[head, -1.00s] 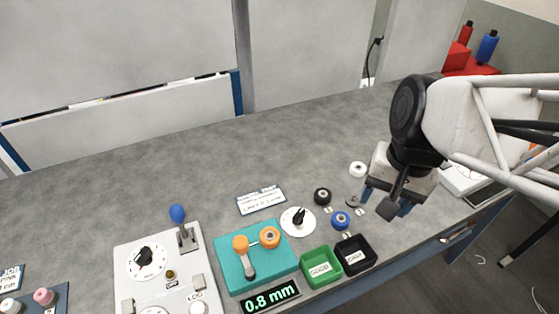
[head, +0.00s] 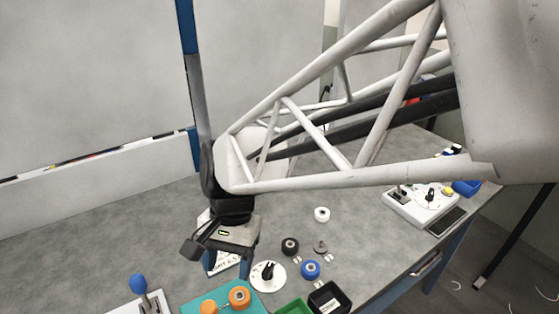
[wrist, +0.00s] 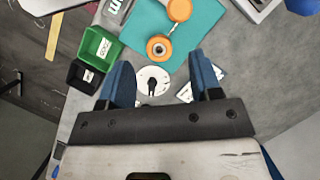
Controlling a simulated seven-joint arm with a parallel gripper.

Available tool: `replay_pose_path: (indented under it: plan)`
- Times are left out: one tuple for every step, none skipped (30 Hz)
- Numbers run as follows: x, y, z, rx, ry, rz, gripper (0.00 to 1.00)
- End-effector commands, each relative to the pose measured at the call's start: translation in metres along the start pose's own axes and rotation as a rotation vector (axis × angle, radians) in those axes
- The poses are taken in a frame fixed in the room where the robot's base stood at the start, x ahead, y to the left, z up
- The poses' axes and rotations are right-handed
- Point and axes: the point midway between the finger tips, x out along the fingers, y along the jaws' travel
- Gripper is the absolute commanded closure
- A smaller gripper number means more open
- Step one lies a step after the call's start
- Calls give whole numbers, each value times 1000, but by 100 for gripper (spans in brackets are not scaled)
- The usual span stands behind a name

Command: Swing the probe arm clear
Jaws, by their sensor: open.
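A teal block (head: 190,302) carries two orange round parts and is cut off by the bottom edge in the head view. It shows better in the wrist view (wrist: 205,30), with an orange roller (wrist: 159,47) and an orange cap (wrist: 180,9) joined by a short link. I cannot tell for sure which part is the probe arm. My gripper (head: 229,273) is open and empty above the table, pointing down, behind the teal block. In the wrist view its blue fingers (wrist: 162,60) are spread, with the orange roller in the gap beyond them, not touched.
Close by are a white dial with a black knob (head: 268,274), a label card (wrist: 186,93), a green bin (wrist: 98,48) and a black bin (wrist: 84,76). A blue-topped lever (head: 138,282) stands left. Several small spools lie right of the dial, including a blue one (head: 310,270).

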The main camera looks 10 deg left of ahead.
Motion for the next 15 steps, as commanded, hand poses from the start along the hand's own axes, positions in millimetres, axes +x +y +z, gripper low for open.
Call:
replay_pose_path:
  plan:
    - [4, -8, 4, -1, -12, 9, 42]
    - [6, -12, 6, -1, -18, 14, 42]
    - [9, -17, 9, 0, -25, 19, 42]
    - [10, -20, 10, 1, -29, 22, 42]
    - [12, -23, 11, 2, -33, 25, 42]
    - [13, -26, 13, 3, -37, 28, 42]
    - [14, -27, 14, 4, -40, 30, 42]
    - [15, -29, 15, 5, -42, 31, 42]
    - [15, -30, 16, 5, -44, 32, 42]
    - [16, -31, 16, 6, -45, 33, 42]
    - [16, -31, 16, 6, -46, 33, 42]
    - [16, -31, 16, 6, -46, 33, 42]
    - [16, -31, 16, 6, -46, 34, 42]
    - [16, -31, 16, 6, -46, 33, 42]
    - [16, -31, 16, 7, -46, 33, 42]
